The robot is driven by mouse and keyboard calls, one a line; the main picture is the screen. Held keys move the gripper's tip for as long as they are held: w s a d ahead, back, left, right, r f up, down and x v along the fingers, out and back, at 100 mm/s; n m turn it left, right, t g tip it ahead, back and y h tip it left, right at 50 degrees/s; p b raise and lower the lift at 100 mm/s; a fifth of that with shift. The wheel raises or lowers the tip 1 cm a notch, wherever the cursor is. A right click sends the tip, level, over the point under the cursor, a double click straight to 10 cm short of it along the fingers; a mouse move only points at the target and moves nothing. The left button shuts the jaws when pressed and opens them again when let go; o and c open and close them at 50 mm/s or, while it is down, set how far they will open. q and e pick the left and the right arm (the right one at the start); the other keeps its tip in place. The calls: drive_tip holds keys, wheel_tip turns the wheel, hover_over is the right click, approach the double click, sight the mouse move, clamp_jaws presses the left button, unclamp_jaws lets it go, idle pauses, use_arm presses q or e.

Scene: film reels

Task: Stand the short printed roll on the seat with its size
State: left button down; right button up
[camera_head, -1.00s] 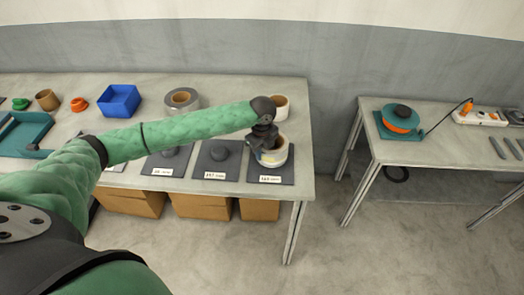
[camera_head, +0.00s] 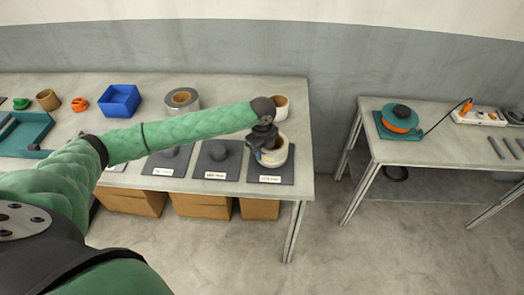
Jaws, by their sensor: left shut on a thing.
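My left gripper (camera_head: 262,143) is at the right end of the long table, shut on the wall of a short whitish printed roll (camera_head: 274,154). The roll stands upright at the rightmost dark seat (camera_head: 284,172), which has a small label on its front. The gripper hides part of the roll, and I cannot tell whether the roll rests fully on the seat. The label print is too small to read surely. My right gripper is not in view.
Behind are another pale roll (camera_head: 281,106) and a grey tape roll (camera_head: 182,99). A blue bin (camera_head: 120,100) and a teal tray (camera_head: 22,136) are further left. Cardboard boxes (camera_head: 202,205) sit below. A second table (camera_head: 440,146) stands right, across a gap.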

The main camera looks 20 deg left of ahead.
use_arm(q)
drive_tip(key=shift+f, duration=0.55)
idle(0.5)
drive_tip(key=c, duration=1.6)
unclamp_jaws()
drive_tip(key=shift+o, duration=0.2)
